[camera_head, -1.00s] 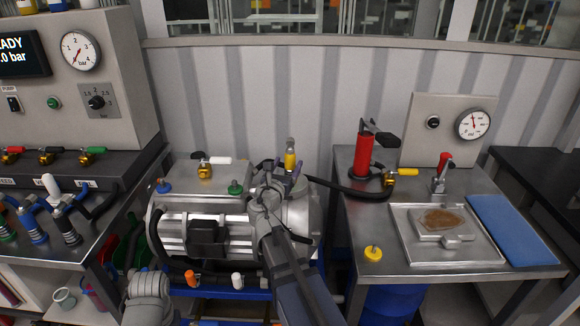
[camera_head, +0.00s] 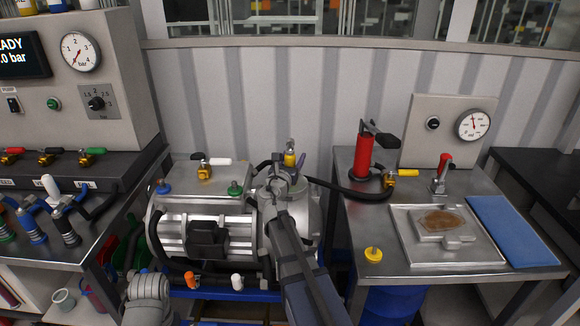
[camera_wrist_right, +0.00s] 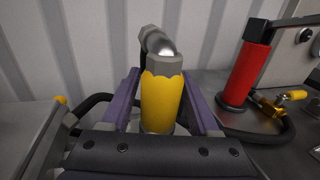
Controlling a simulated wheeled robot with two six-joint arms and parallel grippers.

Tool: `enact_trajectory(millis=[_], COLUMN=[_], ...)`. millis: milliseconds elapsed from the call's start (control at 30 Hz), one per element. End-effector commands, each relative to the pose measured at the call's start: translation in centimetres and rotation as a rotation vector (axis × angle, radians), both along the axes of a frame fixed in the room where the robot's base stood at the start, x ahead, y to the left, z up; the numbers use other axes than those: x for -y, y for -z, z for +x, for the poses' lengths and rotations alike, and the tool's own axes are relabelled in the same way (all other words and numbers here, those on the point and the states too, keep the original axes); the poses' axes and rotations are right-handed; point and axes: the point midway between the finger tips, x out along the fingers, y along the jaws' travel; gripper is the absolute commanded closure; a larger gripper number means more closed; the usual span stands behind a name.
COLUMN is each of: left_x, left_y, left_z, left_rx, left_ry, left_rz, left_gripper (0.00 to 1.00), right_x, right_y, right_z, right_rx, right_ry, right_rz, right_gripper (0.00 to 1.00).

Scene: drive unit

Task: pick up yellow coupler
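The yellow coupler (camera_head: 290,159) stands upright behind the right end of the silver pump (camera_head: 205,228). In the right wrist view the yellow coupler (camera_wrist_right: 161,102) has a grey hex collar and a bent metal fitting on top. My right gripper (camera_head: 287,160) reaches to it from the front. Its purple fingers (camera_wrist_right: 160,85) stand on either side of the coupler, with narrow gaps beside its lower part, so it looks open around it. My left gripper is not in view; only part of my left arm shows at the bottom.
A black hose runs from the pump to a red cylinder (camera_head: 364,157) on the right bench. A brass valve with a white handle (camera_head: 207,167) and blue and green knobs sit on the pump. The steel tray (camera_head: 478,256) and blue mat (camera_head: 512,230) lie further right.

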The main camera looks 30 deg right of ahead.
Motion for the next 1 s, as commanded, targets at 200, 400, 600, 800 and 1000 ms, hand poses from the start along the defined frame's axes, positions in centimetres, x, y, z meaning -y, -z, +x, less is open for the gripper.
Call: enact_trajectory(millis=[200,400,600,800,1000], left_x=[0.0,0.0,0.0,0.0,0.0], left_y=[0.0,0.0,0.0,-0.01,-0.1], left_z=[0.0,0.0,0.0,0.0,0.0], left_rx=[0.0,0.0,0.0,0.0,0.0], left_ry=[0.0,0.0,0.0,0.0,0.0], left_rz=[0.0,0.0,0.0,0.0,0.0], left_gripper=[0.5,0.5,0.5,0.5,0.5], right_x=[-0.02,-0.02,-0.03,-0.03,-0.03], right_y=[0.0,0.0,0.0,-0.01,-0.1], right_z=[-0.01,-0.01,0.0,-0.01,0.0], right_rx=[0.0,0.0,0.0,0.0,0.0], right_ry=[0.0,0.0,0.0,0.0,0.0], right_rz=[0.0,0.0,0.0,0.0,0.0], right_gripper=[0.64,0.87,1.0,1.0,1.0])
